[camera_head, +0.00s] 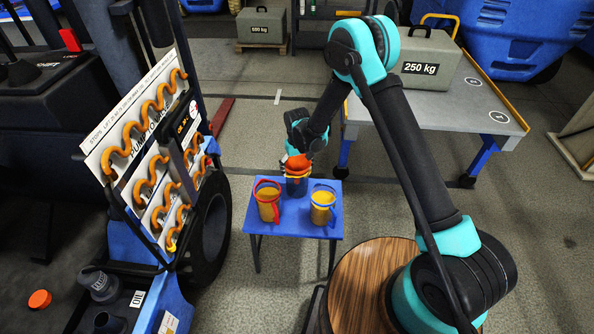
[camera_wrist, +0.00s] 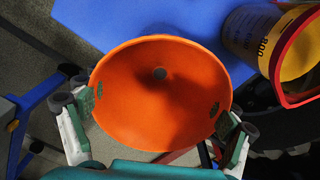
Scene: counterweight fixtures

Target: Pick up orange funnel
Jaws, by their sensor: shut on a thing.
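The orange funnel (camera_head: 298,164) is at the back of the small blue table in the head view, at the end of my arm. In the wrist view the funnel (camera_wrist: 160,100) is seen from above, its wide mouth facing the camera and its small hole near the middle. My gripper (camera_wrist: 158,125) has one finger on each side of the funnel's rim and is shut on it. In the head view my gripper (camera_head: 298,155) is just above the blue table (camera_head: 293,227). A dark blue container (camera_head: 296,187) shows directly below the funnel; whether they touch cannot be told.
A panel with orange hooks (camera_head: 140,140) is at left. A 250 kg weight (camera_head: 425,62) sits on a grey cart (camera_head: 455,105) behind. An orange cap (camera_head: 40,299) lies at lower left.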

